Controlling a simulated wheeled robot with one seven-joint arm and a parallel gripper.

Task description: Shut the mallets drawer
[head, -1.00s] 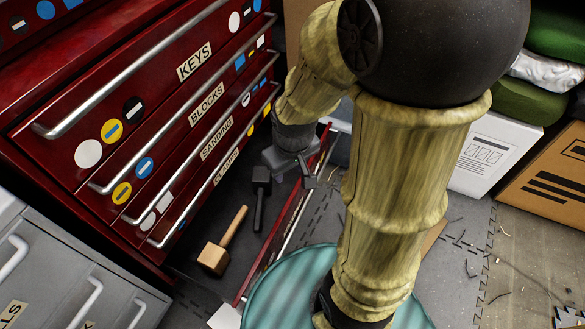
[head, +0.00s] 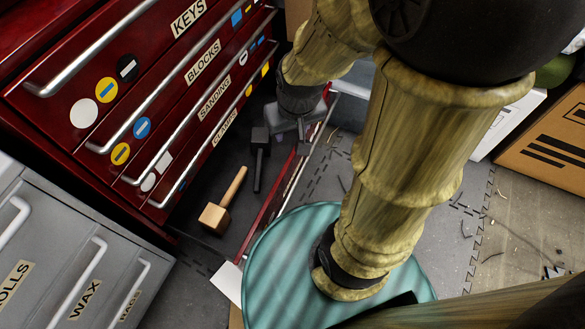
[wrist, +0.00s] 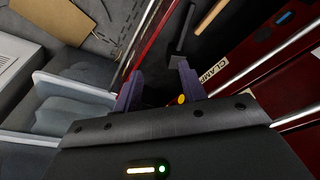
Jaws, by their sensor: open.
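The mallets drawer (head: 268,212) is the lowest drawer of the red cabinet and stands pulled well out. A wooden mallet (head: 216,215) and a black mallet (head: 260,150) lie in it. Its label is not visible. My gripper (head: 312,132) is open at the far end of the drawer front, partly hidden by my arm in the head view. In the wrist view my gripper (wrist: 161,88) has its fingers apart near the drawer's red front (wrist: 152,45), with nothing held. I cannot tell whether a finger touches the drawer.
Closed drawers with bar handles, marked KEYS, BLOCKS, SANDING and CLAMPS (head: 224,128), rise above. A grey cabinet (head: 75,255) stands at the lower left. Cardboard boxes (head: 555,150) stand at the right. Grey floor mat (head: 440,225) lies open to the right of the drawer.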

